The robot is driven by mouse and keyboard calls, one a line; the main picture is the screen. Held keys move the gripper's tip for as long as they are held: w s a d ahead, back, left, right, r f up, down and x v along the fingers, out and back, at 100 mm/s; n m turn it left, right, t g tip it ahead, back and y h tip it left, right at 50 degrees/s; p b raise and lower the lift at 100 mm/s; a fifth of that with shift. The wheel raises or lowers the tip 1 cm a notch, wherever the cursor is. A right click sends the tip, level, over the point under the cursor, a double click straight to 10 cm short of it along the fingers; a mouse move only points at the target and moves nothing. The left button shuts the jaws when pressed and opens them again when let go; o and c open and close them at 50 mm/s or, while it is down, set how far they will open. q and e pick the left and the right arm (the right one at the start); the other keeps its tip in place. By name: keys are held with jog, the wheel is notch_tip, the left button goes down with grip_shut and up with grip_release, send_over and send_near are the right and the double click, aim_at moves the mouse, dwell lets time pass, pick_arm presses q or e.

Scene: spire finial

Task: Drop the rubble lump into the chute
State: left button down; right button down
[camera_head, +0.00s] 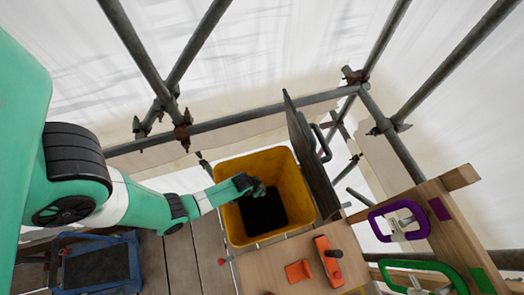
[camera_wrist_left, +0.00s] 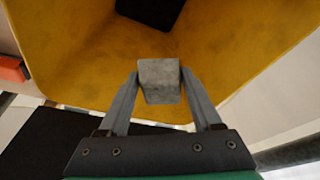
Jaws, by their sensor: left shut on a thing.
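The chute is a yellow square-mouthed hopper (camera_head: 233,226) with a dark opening at its bottom; its yellow inner wall also fills much of the left wrist view (camera_wrist_left: 215,50). My left gripper (camera_head: 254,186) reaches in from the left over the chute's mouth. In the left wrist view my left gripper (camera_wrist_left: 159,88) is shut on the rubble lump (camera_wrist_left: 159,80), a small grey block held between the fingertips. The lump (camera_head: 259,189) is small and partly hidden by the fingers in the head view. The right gripper is not in view.
A dark lid with a handle (camera_head: 310,150) stands raised at the chute's right. A wooden bench (camera_head: 285,257) holds an orange tool (camera_head: 327,262) and an orange block (camera_head: 298,271). Purple (camera_head: 399,220) and green (camera_head: 422,272) clamps lie right. Scaffold tubes (camera_head: 240,122) cross behind. A blue-framed stand (camera_head: 97,263) is lower left.

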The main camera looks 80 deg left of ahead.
pick_arm(q)
notch_tip(320, 180, down, 5)
jog(key=b, duration=0.3)
jog(key=shift+r+b, duration=0.2)
jog(key=shift+b, duration=0.1)
grip_release()
jog(key=p+v, duration=1)
jog(key=v, duration=0.1)
jog(key=shift+r, duration=0.35)
